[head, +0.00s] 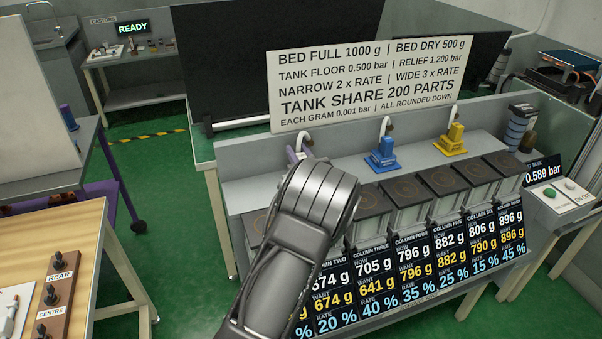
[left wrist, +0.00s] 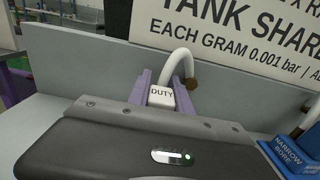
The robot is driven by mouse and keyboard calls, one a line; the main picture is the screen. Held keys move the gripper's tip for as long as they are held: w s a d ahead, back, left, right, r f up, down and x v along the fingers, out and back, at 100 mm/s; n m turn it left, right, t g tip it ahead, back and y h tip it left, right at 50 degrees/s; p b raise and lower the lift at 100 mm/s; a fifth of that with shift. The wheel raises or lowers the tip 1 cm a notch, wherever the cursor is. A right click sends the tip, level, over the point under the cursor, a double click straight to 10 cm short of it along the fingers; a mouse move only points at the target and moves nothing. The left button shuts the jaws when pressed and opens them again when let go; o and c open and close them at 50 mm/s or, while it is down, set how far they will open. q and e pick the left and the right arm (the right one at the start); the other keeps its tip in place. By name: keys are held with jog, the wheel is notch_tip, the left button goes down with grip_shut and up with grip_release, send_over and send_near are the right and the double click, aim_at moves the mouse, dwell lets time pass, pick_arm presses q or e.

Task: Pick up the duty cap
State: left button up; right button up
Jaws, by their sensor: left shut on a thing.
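The duty cap (left wrist: 161,97), a small white block marked DUTY, stands upright in the middle of the left wrist view. The two purple fingers of my left gripper (left wrist: 166,84) are on either side of it, shut on it. In the head view my left gripper (head: 298,155) is at the left end of the back ledge, where my own wrist mostly hides it and the cap. I cannot tell whether the cap is lifted off its seat. My right gripper is not in view.
A white curved hose (left wrist: 178,62) with a brown end rises just behind the cap. A blue narrow bore piece (head: 383,154) and a yellow piece (head: 453,140) stand to the right along the ledge. The lettered sign (head: 368,72) stands behind. Several dark-topped columns (head: 407,190) line the front.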

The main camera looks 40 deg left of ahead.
pick_arm(q)
grip_shut()
jog(key=shift+r, duration=0.1)
dwell(0.8)
